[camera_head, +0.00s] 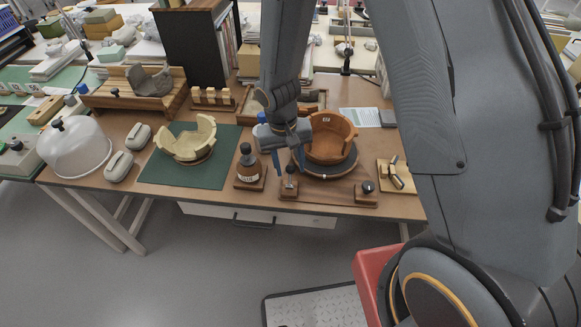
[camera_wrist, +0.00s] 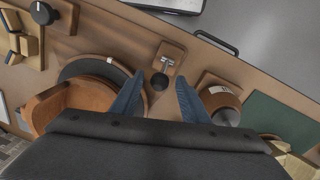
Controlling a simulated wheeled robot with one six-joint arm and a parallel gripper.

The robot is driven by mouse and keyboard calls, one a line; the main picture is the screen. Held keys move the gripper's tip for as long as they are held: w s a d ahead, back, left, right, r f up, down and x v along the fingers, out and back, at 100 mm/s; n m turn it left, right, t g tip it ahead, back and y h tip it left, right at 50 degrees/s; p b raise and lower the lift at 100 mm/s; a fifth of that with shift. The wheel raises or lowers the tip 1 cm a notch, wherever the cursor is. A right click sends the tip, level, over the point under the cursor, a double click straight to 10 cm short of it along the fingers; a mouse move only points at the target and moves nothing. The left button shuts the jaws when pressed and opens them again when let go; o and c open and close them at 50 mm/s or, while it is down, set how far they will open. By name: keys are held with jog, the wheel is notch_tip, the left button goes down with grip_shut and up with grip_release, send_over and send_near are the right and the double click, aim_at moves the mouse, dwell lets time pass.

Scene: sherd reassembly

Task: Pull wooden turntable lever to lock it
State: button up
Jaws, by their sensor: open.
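The turntable has a dark round disc (camera_head: 327,172) on a wooden base and carries a partial orange-brown pot (camera_head: 331,137). The disc also shows in the wrist view (camera_wrist: 94,68). A small lever (camera_head: 290,183) with a dark ball stands on a wooden block at the turntable's front left. In the wrist view, the lever's metal bracket (camera_wrist: 168,62) is seen from above, with its ball close to the left fingertip. My gripper (camera_head: 287,161) is open and empty, its blue fingers pointing down above the lever. In the wrist view, the fingertips (camera_wrist: 170,79) lie around or just over the ball; contact cannot be told.
A glue bottle (camera_head: 249,167) stands close left of my gripper. A dark knob (camera_head: 367,187) sits on a block at the turntable's front right. A pale partial pot (camera_head: 187,140) stands on a green mat (camera_head: 212,178). A clear dome (camera_head: 75,150) is at far left.

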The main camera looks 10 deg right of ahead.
jog(key=shift+d+f, duration=0.1)
jog(key=shift+f, duration=0.85)
grip_shut()
